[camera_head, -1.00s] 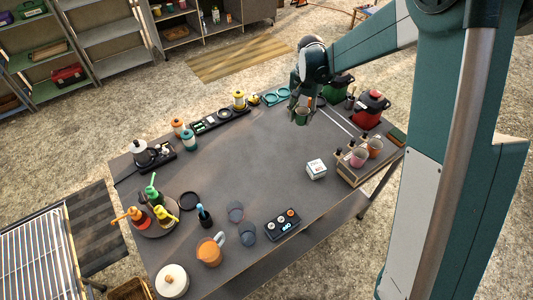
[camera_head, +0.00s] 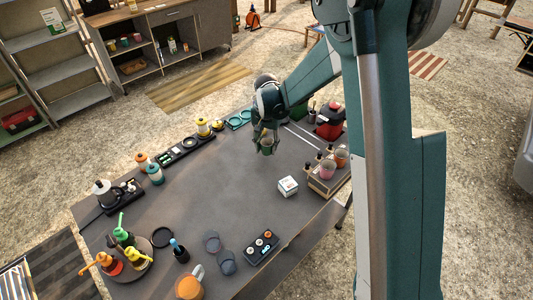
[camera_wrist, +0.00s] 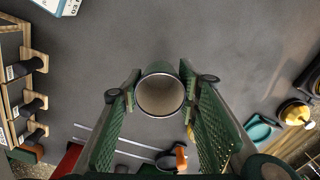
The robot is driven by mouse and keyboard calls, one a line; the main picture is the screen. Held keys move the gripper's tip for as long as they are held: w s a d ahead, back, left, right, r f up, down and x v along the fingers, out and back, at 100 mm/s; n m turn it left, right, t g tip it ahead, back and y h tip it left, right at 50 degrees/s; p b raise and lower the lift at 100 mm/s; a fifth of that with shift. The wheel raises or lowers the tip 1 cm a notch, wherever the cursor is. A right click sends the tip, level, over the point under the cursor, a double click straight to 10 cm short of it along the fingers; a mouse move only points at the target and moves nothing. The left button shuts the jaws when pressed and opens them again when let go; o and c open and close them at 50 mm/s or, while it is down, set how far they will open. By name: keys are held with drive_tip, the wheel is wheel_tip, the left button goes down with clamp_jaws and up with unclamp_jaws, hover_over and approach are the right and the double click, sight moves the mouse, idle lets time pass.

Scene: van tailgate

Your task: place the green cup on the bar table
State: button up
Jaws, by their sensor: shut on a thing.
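My gripper (camera_head: 266,138) is shut on the green cup (camera_head: 267,147) and holds it above the far part of the dark grey table (camera_head: 220,185). In the wrist view the cup (camera_wrist: 160,112) sits between the two green finger pads, with its round open mouth facing the camera. Its inside looks empty. I cannot tell whether this dark table is the bar table, as no label shows.
A white box (camera_head: 288,186) and a wooden rack (camera_head: 325,186) with pink and orange cups stand at the right. A red pot (camera_head: 330,122) is behind. Pump bottles (camera_head: 122,236) and a black button box (camera_head: 262,247) are nearer. The table's middle is clear.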

sight(267, 152)
drive_tip(key=shift+f, duration=0.1)
drive_tip(key=shift+f, duration=1.8)
drive_tip(key=shift+f+b, duration=0.1)
drive_tip(key=shift+b, duration=0.2)
drive_tip(key=o, duration=0.9)
wheel_tip(267, 152, up, 12)
drive_tip(key=p, duration=0.1)
drive_tip(key=shift+r, duration=0.2)
